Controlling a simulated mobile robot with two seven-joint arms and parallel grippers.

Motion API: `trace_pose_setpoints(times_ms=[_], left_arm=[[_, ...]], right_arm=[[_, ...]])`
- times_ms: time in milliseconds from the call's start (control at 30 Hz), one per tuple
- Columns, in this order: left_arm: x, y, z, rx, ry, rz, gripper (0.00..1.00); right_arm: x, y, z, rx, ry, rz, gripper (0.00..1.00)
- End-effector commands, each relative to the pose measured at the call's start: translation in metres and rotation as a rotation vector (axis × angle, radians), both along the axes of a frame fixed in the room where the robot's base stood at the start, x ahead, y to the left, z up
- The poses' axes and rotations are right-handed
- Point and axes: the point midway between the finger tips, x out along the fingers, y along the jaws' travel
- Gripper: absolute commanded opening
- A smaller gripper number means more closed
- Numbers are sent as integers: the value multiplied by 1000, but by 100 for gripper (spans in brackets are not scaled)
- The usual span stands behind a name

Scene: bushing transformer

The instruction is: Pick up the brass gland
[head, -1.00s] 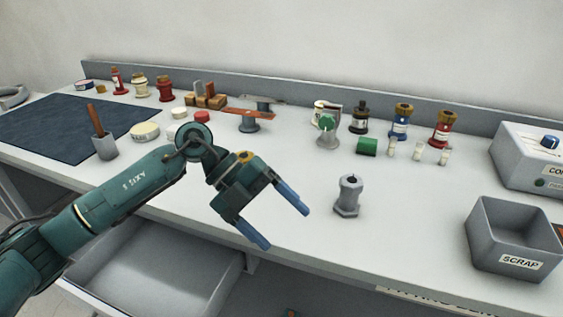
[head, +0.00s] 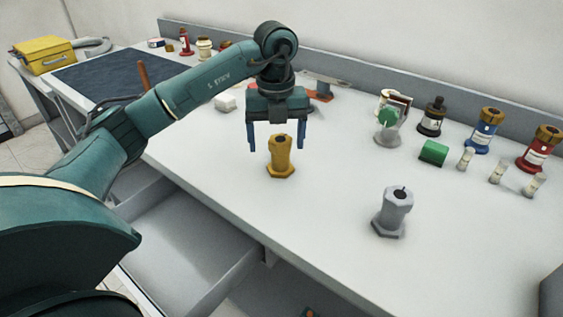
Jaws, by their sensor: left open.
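The brass gland (head: 281,158) stands upright on the bench, a gold-coloured hollow fitting with a hex base. My left gripper (head: 275,148) is open and points down at it. Its two blue fingers show on either side of the gland's top, but I cannot tell whether they are around it or behind it. No contact is visible. A similar grey gland (head: 393,212) stands upright to the right, apart from the gripper. My right gripper is not in view.
An open drawer (head: 190,262) is below the front edge. The bench around the grey gland is clear.

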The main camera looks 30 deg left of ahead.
Motion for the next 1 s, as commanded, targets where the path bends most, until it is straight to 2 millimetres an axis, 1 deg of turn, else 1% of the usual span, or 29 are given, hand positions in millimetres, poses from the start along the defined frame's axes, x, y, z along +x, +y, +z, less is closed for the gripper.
trace_pose_setpoints(times_ms=[167, 267, 400, 500, 600, 767, 800, 867, 1000], left_arm=[[1, 0, -12, 0, 0, 0, 79], [4, -2, -23, 0, 2, -1, 79], [8, -3, -46, 0, 2, -1, 79], [9, -3, -56, 0, 0, -1, 79], [9, -3, -60, 0, -1, -1, 79], [9, -3, -60, 0, -1, -1, 79], [9, -3, -60, 0, -1, -1, 78], [9, -3, -60, 0, -1, -1, 74], [9, -3, -60, 0, -1, -1, 62]], right_arm=[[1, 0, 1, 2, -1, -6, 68], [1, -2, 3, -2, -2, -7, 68], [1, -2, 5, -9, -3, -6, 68], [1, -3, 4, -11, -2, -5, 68], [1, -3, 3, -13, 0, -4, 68], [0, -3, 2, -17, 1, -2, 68], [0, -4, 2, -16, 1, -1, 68], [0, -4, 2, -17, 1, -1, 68], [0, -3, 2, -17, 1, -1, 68]])
